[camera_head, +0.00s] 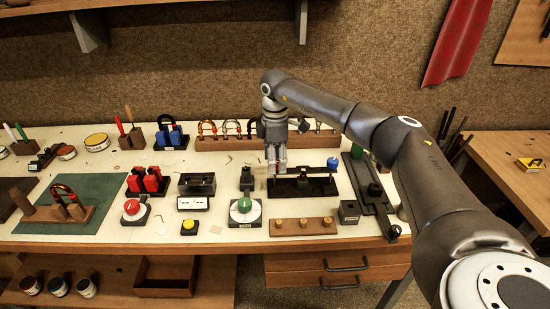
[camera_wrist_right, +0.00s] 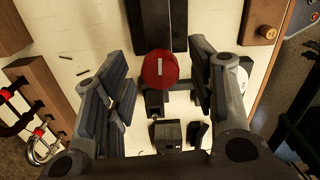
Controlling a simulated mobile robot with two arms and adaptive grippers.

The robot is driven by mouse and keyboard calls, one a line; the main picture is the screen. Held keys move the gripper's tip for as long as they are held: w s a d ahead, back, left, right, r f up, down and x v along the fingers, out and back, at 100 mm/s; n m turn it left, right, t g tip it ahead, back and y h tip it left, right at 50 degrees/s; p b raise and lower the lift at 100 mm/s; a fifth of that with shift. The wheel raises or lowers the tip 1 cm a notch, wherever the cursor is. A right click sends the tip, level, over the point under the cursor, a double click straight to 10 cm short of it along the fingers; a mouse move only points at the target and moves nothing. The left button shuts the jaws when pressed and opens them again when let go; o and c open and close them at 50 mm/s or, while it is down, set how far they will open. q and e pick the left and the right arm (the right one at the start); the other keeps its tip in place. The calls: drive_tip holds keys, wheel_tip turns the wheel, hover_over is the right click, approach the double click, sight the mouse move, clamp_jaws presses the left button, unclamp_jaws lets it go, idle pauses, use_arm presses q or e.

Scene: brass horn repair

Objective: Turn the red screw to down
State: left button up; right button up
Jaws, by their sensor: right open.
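The red screw (camera_wrist_right: 160,68) shows in the right wrist view as a round red head with a short white mark, which runs up and down in that picture. My right gripper (camera_wrist_right: 160,86) is open, with one dark finger on each side of the red head and visible gaps between. My left gripper is not in view.
A blue knob (camera_head: 333,163) stands at the base's right end. A wooden rack of shackles (camera_head: 222,144) stands behind. A black rail (camera_head: 368,184) lies to the right.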

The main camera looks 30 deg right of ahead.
drive_tip(key=shift+c, duration=0.2)
drive_tip(key=c, duration=1)
drive_tip(key=shift+n, duration=0.3)
